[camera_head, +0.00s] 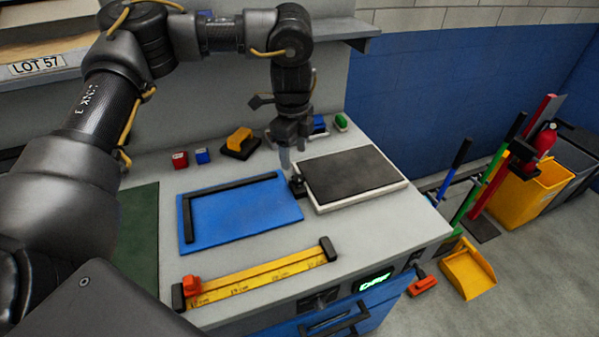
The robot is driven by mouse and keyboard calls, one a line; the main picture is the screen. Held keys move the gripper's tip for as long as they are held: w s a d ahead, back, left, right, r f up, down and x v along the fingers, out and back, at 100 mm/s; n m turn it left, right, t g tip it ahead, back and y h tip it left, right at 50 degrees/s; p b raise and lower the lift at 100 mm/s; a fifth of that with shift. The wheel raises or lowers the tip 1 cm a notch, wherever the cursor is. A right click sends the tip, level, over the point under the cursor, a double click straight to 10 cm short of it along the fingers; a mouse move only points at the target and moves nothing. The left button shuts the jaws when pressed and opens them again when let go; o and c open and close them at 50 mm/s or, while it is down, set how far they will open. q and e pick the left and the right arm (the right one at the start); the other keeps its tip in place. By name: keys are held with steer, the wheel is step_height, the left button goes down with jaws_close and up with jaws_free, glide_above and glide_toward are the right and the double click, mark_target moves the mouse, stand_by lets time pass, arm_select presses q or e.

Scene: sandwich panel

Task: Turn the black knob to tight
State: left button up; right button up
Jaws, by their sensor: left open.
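My left gripper (286,153) points down above the table, its arm reaching in from the left. It is open, with its fingertips close above and behind a small black knob-like part (298,186). That part stands at the left edge of a white-edged panel with a dark top (352,175). The gap between the fingertips and this part is hard to judge, and I see no clear contact. Any tight marking is too small to read. My right gripper is not in view.
A blue board with a black L-shaped bar (245,215) lies left of the panel. A yellow ruler rail (258,274) lies in front. Red (180,160) and blue (202,156) blocks and a yellow-black piece (240,142) sit behind. A shelf (345,30) overhangs the back.

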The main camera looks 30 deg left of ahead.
arm_select(q)
glide_above(298, 178)
steer(key=s, duration=0.1)
step_height(298, 178, down, 4)
steer(key=shift+s+f, duration=0.1)
steer(key=shift+w+f+g, duration=0.15)
steer(key=shift+w+f, duration=0.25)
steer(key=shift+f, duration=0.25)
steer(key=shift+w+f+g, duration=0.15)
steer(key=shift+w+f, duration=0.25)
steer(key=shift+f, duration=0.2)
steer(key=shift+w+f+p, duration=0.2)
steer(key=shift+f+p, duration=0.1)
steer(key=shift+f, duration=0.7)
steer(key=shift+s+f, duration=0.15)
steer(key=shift+s, duration=0.35)
steer(key=shift+w+f, duration=0.3)
steer(key=shift+f, duration=0.05)
steer(key=shift+s+r, duration=0.1)
steer(key=shift+s, duration=0.05)
steer(key=c, duration=1)
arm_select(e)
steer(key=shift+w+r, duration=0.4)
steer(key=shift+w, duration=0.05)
